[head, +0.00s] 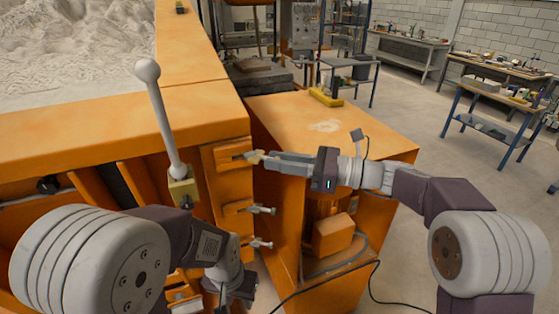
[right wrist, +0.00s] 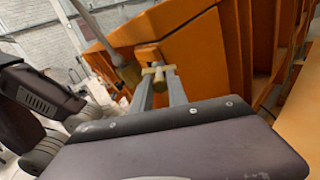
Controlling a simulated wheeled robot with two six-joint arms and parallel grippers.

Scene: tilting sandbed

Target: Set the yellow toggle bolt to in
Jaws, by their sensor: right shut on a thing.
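The yellow toggle bolt (head: 254,156) is the topmost of three similar bolts on the orange side panel. Its yellow head also shows in the right wrist view (right wrist: 158,72). My right gripper (head: 262,158) comes in from the right and is shut on the bolt's head, a finger on each side in the right wrist view. The fingers partly hide the bolt, and I cannot tell how far in it sits. My left gripper (head: 223,298) hangs low at the bottom of the head view, away from the bolts; its fingers are cut off by the frame edge.
A tall lever with a white ball (head: 147,70) rises from a brass block left of the bolts. An orange cabinet (head: 345,130) stands close on the right.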

